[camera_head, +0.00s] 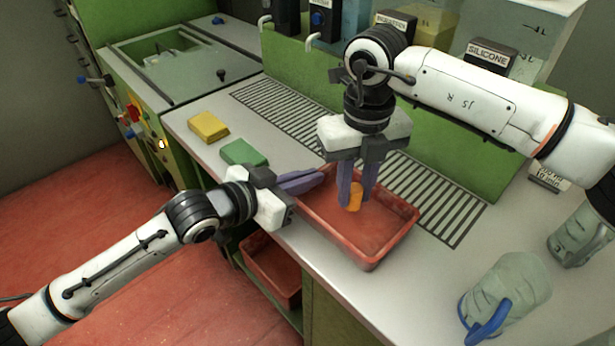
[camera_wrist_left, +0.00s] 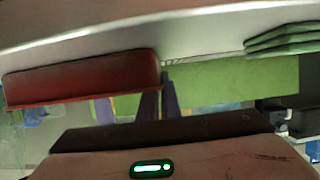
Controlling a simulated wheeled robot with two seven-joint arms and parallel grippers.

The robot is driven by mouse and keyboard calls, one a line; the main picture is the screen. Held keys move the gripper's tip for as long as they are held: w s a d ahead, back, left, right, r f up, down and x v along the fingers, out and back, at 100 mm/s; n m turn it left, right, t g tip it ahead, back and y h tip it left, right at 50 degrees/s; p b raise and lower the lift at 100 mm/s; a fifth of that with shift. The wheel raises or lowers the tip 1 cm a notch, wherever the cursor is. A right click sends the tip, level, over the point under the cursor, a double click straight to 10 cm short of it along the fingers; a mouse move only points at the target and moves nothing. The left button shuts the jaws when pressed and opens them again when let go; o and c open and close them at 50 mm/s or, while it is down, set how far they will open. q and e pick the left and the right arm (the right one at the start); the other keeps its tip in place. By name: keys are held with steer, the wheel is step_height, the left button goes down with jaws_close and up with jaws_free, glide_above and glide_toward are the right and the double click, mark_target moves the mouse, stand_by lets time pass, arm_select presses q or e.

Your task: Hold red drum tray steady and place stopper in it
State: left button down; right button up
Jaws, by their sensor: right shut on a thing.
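The red tray (camera_head: 398,243) lies on the grey counter near its front edge. My right gripper (camera_head: 356,204) points down over the tray, shut on an orange-brown stopper (camera_head: 354,198). The stopper is between the purple fingertips, inside the tray's outline; whether it touches the floor of the tray is unclear. My left gripper (camera_head: 322,177) is at the tray's back left corner, its purple fingers close together. In the left wrist view, the fingers (camera_wrist_left: 160,98) are by one end of the red tray (camera_wrist_left: 82,75). I cannot tell whether they grip the rim.
A yellow block (camera_head: 208,127) and a green block (camera_head: 243,153) lie on the counter to the left. A slotted drain (camera_head: 290,115) runs behind the tray. Another red tray (camera_head: 268,262) is below the counter.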

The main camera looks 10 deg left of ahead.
mark_target(355, 189)
steer(key=shift+f, duration=0.45)
steer(key=o, duration=1.1)
steer(key=shift+c, duration=0.2)
steer(key=shift+r, duration=0.1)
step_height(355, 189, up, 12)
arm_select(q)
steer(key=c, duration=1.9)
jaws_free()
